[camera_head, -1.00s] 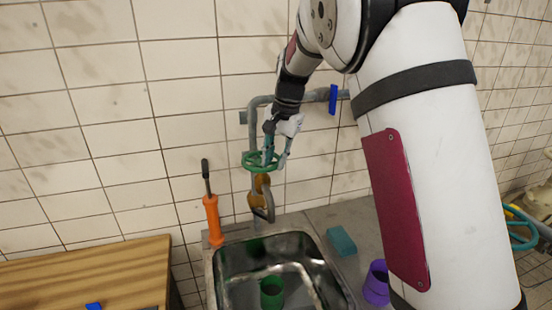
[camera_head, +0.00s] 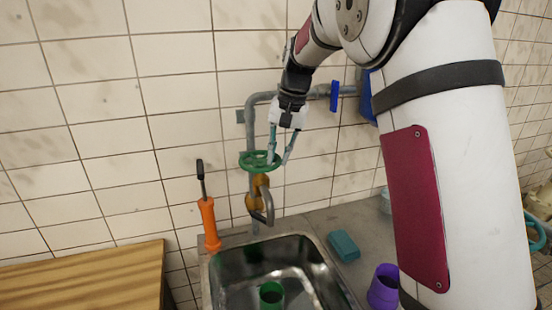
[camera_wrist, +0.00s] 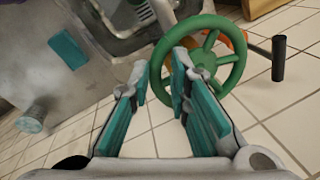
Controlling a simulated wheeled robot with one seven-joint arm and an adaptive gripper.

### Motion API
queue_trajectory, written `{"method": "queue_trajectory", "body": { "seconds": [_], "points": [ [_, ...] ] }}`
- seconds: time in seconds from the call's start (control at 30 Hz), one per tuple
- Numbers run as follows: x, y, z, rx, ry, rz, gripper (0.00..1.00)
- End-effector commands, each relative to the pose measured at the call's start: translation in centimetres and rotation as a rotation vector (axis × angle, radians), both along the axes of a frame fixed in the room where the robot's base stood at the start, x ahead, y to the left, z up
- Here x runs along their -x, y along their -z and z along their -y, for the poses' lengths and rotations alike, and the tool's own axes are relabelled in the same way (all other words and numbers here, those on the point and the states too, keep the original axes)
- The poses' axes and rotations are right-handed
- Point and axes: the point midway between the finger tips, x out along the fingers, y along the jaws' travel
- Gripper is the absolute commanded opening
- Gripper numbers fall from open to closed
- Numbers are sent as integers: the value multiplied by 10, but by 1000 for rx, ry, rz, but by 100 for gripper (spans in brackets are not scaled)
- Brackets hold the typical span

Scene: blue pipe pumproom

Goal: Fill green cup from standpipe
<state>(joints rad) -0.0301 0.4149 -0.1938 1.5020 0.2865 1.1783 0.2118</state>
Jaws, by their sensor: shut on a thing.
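The green cup (camera_head: 271,294) stands in the sink basin, below and near the standpipe's spout (camera_head: 265,208). The standpipe (camera_head: 252,130) is a grey pipe on the wall with a brass valve body (camera_head: 261,184) and a green handwheel (camera_head: 252,162) on top. My gripper (camera_head: 277,160) is at the handwheel, its teal fingers pointing down at the right part of the rim. In the wrist view, the handwheel (camera_wrist: 232,72) has its left rim between the fingertips of my gripper (camera_wrist: 160,78), and the gripper is shut on it. I cannot see any water flowing.
A metal sink (camera_head: 232,300) lies below. A teal sponge (camera_head: 343,245) and a purple cup (camera_head: 384,288) are on the counter to its right. An orange-handled tool (camera_head: 209,222) stands at its left rear. A wooden tabletop (camera_head: 90,280) is at left. A blue lever (camera_head: 334,97) is on the pipe.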

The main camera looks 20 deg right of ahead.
Motion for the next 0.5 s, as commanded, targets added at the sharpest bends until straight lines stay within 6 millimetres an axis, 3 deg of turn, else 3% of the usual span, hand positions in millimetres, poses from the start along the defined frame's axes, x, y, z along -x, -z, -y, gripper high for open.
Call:
{"method": "queue_trajectory", "body": {
  "seconds": [0.03, 0.5],
  "points": [
    [-1, 11, -2, -4, -37, -19, 0],
    [-7, 9, 1, -5, -237, -20, 0]
  ]
}}
